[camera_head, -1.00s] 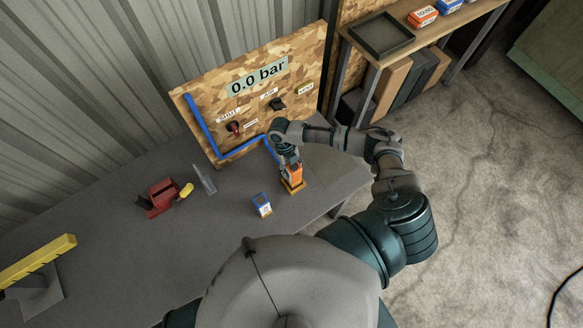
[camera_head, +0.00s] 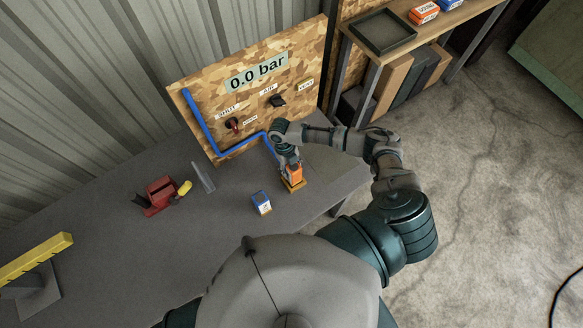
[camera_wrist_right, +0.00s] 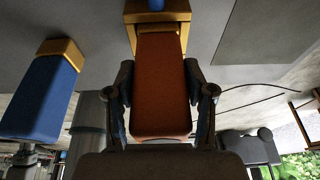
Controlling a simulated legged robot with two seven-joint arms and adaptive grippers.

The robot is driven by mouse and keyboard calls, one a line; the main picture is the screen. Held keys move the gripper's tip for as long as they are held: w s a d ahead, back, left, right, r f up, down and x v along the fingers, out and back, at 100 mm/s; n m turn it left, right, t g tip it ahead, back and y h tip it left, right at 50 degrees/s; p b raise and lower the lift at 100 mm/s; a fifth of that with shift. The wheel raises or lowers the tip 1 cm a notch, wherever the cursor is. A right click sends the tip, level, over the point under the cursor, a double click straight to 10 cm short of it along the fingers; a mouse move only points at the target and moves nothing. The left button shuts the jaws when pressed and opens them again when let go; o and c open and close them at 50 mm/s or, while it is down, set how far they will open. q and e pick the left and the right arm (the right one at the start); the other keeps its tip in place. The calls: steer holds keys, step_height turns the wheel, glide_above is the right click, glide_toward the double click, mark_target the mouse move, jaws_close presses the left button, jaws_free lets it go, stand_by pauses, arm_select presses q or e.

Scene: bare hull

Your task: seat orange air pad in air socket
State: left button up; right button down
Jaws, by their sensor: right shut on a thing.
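The orange air pad (camera_wrist_right: 160,85) is held between the fingers of my right gripper (camera_wrist_right: 163,95). It also shows under the gripper in the head view (camera_head: 294,171). Its far end meets a wider gold block (camera_wrist_right: 178,12), apparently the air socket, on the grey table; the block also shows in the head view (camera_head: 292,186). A blue hose (camera_head: 240,147) runs from the board towards it. I cannot tell whether the pad is fully down in the socket. My right gripper is shut on the pad. My left gripper is out of view.
A blue block with a gold end (camera_head: 262,203) stands close to the left of the pad. The board with a "0.0 bar" readout (camera_head: 256,72) stands behind. A red tool (camera_head: 160,194), a clear upright piece (camera_head: 203,177) and a yellow bar (camera_head: 36,258) lie farther left.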

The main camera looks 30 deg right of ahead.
steer(key=shift+f, duration=0.25)
steer(key=shift+c, duration=1.6)
jaws_free()
steer(key=shift+r, duration=0.1)
steer(key=v, duration=1.1)
steer(key=shift+w+r, duration=0.25)
steer(key=shift+r, duration=0.1)
